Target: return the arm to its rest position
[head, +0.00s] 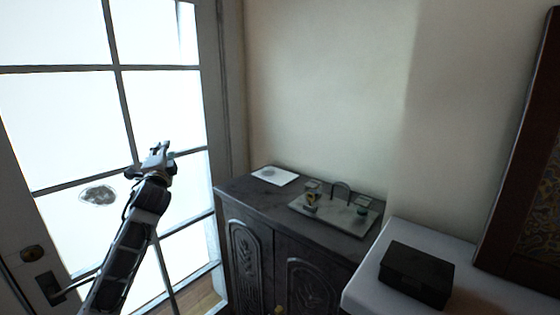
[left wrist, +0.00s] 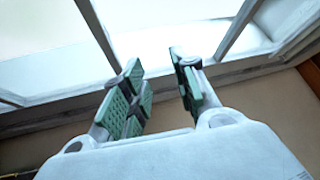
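My left gripper (head: 160,153) is raised in front of the bright glass door in the head view, left of the dark cabinet and apart from it. In the left wrist view its two green-padded fingers (left wrist: 160,95) stand apart with nothing between them. Behind them are the door's bars and panes. My left arm comes up from the bottom left of the head view. My right gripper shows in neither view.
The glass door (head: 60,120) has a handle (head: 50,287) at lower left. A dark carved cabinet (head: 245,191) bears a white sheet (head: 275,175) and a tray (head: 338,222) with small items. A black box (head: 416,272) sits on a white surface (head: 370,285) at right.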

